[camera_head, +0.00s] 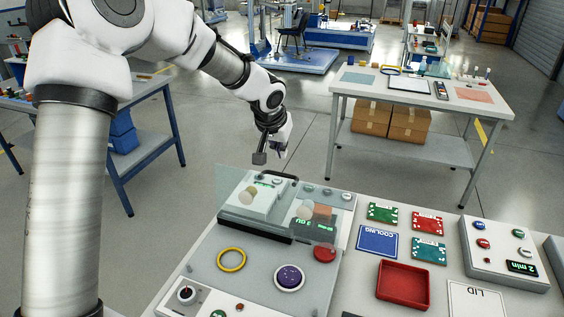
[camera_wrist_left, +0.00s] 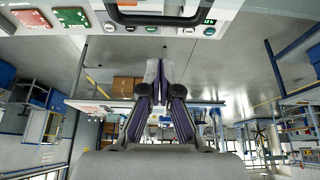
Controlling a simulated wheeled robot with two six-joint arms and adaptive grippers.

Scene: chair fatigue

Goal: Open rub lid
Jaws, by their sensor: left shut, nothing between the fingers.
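The rub station (camera_head: 262,205) is a grey-white unit on the near bench, with a clear, faintly tinted lid (camera_head: 229,182) over it. Pale rounded parts and a green display show through the lid. A dark bar handle (camera_head: 283,175) stands at the station's far edge; a black handle (camera_wrist_left: 165,18) also shows at the top of the left wrist view. My left gripper (camera_head: 260,158) is just beyond the station, close to the handle but apart from it. Its fingers (camera_wrist_left: 160,72) are shut and empty. My right gripper is not seen.
On the bench are a yellow ring (camera_head: 232,260), a purple round part (camera_head: 289,277), a red button (camera_head: 324,254), circuit boards (camera_head: 383,212), a red tray (camera_head: 403,284) and a timer box (camera_head: 501,255). Another table (camera_head: 425,96) stands behind, with open floor between.

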